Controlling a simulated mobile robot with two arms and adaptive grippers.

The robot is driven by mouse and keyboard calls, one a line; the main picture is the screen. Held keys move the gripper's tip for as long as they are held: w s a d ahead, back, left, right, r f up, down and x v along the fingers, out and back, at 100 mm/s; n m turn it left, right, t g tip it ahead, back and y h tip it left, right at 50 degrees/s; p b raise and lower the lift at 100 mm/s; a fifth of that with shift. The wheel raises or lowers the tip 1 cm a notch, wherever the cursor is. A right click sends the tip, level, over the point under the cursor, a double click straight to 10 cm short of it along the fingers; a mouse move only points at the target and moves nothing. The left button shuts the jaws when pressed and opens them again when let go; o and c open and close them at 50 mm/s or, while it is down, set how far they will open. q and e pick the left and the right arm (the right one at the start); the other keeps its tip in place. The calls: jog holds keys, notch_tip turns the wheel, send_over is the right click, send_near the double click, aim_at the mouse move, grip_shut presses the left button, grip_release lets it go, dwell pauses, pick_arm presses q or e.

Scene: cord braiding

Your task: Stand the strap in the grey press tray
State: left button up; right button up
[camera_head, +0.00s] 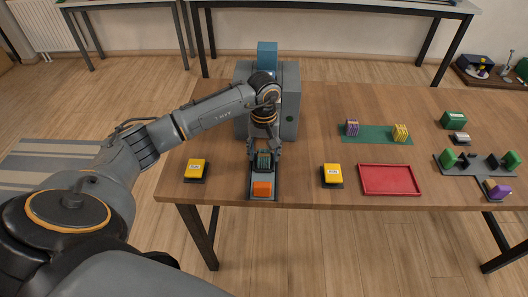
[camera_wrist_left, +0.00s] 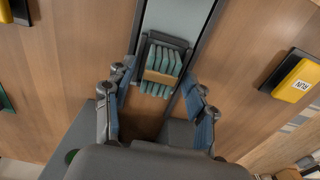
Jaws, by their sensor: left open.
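The strap (camera_head: 263,161) looks like a bundle of several teal strands with a tan band across it. It sits in a dark frame on the grey press tray (camera_head: 252,194), in front of the grey press. In the left wrist view the strap (camera_wrist_left: 157,77) lies within the frame, beyond the fingertips. My left gripper (camera_head: 264,153) is just above and behind it, pointing down. In the wrist view my left gripper (camera_wrist_left: 158,86) is open, its fingers apart on either side and nothing held between them. My right gripper is in neither view.
The grey press (camera_head: 290,101) stands behind the tray. An orange block (camera_head: 262,190) is at the tray's front end. Yellow buttons (camera_head: 196,168) and (camera_head: 332,174) flank the tray. A red tray (camera_head: 390,179) and a green mat (camera_head: 376,134) lie to the right.

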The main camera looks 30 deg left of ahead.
aim_at(264, 154)
pick_arm(q)
jog(key=shift+r+p, duration=0.6)
notch_tip(264, 154, up, 12)
jog(key=b, duration=0.2)
